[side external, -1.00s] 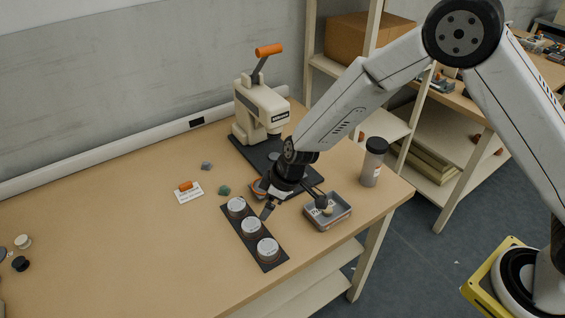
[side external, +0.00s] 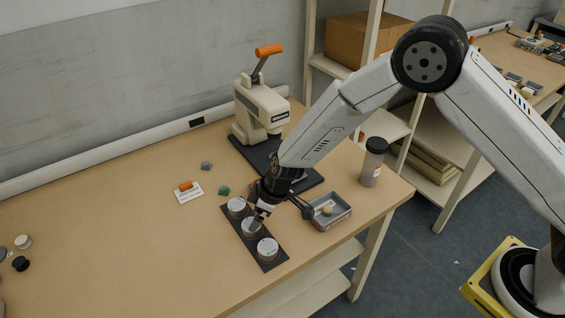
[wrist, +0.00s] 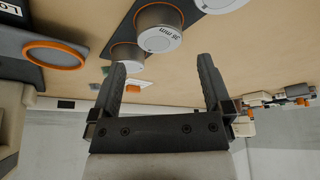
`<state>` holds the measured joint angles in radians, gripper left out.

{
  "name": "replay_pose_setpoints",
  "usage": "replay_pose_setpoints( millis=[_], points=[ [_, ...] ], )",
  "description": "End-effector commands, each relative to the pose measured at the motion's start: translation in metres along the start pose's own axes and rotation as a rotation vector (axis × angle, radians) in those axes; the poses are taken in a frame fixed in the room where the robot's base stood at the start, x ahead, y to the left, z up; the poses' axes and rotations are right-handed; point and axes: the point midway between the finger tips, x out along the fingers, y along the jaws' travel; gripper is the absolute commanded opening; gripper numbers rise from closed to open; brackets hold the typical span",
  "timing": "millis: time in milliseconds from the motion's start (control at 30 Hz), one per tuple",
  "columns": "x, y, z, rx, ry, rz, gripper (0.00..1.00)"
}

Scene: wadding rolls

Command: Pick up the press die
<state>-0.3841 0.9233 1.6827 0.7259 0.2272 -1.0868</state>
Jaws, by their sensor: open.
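Three round metal dies with pale tops sit in a row on a dark strip (side external: 278,265) in the side external view: a far die (side external: 236,205), a middle die (side external: 251,226) and a near die (side external: 267,249). In the wrist view, a die reads what looks like "38 mm" (wrist: 159,38), just beyond my fingertips; another die (wrist: 127,57) is beside it and a third is cut off at the top edge.
A grey tray (side external: 343,219) holding a small round piece stands right of my gripper. A cream lever press (side external: 260,108) on a dark base is behind, and a dark-lidded jar (side external: 374,163) is at right. The table's left side is mostly clear.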

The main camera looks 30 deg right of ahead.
Motion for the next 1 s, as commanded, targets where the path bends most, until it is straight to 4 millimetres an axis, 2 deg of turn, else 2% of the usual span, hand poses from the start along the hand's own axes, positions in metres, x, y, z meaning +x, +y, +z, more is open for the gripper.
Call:
replay_pose_setpoints(
  millis=[267, 700, 1000],
  points=[
    [0.011, 0.000, 0.001, 0.001, -0.001, 0.000, 1.00],
    [0.049, 0.001, 0.001, 0.001, -0.002, 0.002, 1.00],
    [0.052, 0.001, 0.001, 0.001, 0.000, 0.003, 1.00]
  ],
)
